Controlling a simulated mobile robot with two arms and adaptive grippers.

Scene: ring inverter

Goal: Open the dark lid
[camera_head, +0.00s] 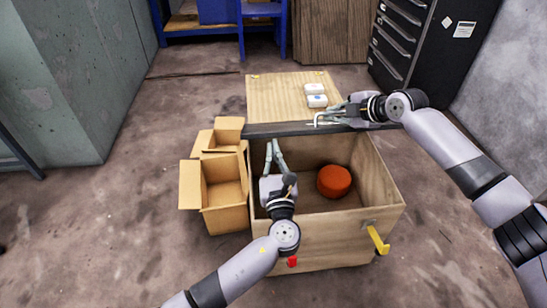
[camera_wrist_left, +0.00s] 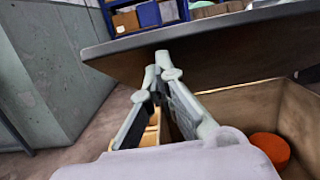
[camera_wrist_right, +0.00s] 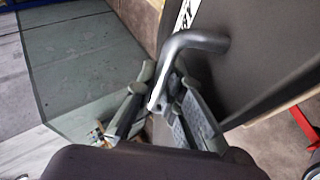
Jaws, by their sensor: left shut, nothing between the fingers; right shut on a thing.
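The dark lid (camera_head: 285,130) stands raised nearly edge-on across the back of the open wooden box (camera_head: 310,238). My right gripper (camera_head: 328,118) is shut on the lid's bent metal handle, which also shows in the right wrist view (camera_wrist_right: 192,44) against the lid's dark face (camera_wrist_right: 262,60). My left gripper (camera_head: 274,148) reaches over the left part of the box and is shut and empty. In the left wrist view its fingertips (camera_wrist_left: 162,66) overlap the lid's underside (camera_wrist_left: 220,50); I cannot tell whether they touch it.
A red-orange round object (camera_head: 334,181) lies inside the box. White objects (camera_head: 316,95) rest on the wooden top (camera_head: 270,95) behind the lid. Cardboard boxes (camera_head: 222,185) stand left.

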